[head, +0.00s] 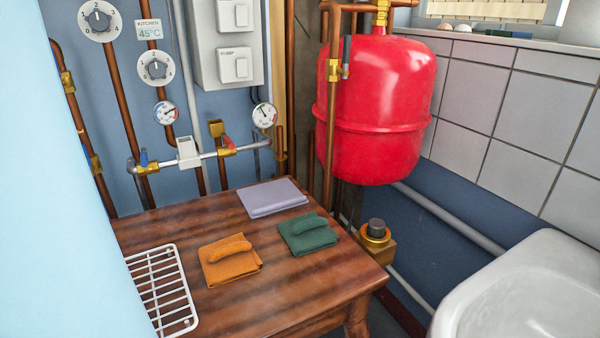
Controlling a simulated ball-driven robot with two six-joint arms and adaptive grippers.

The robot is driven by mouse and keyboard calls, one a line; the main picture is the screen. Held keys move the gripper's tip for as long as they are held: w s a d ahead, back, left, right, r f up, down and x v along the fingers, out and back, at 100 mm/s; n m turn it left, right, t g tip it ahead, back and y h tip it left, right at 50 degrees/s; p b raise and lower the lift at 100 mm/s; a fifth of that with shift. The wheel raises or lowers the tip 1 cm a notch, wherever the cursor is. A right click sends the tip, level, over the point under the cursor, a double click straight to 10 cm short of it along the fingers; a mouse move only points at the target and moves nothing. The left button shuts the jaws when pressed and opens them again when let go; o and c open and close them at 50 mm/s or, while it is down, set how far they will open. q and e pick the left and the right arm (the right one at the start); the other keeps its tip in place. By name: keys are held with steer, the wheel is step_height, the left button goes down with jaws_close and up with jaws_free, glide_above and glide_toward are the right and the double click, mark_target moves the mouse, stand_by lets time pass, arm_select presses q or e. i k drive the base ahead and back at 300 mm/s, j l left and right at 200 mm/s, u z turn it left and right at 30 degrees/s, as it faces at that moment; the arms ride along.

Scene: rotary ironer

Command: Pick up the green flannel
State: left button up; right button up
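The green flannel (308,233) lies folded on the right part of the wooden table, with a rolled fold raised on its top. An orange flannel (230,260) of similar shape lies to its left and nearer the front. A flat folded lilac cloth (272,197) lies behind the green flannel, towards the back of the table. Neither of my grippers shows in the head view, and nothing is touching the green flannel.
The wooden table (270,300) has free room in front of the flannels. A white wire rack (160,290) lies at its left. A red tank (375,110) and copper pipes stand behind right. A brass valve (376,240) is beside the table's right edge. A white basin (520,290) is front right.

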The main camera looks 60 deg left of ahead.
mark_target(305, 232)
steer(key=u, duration=1.75)
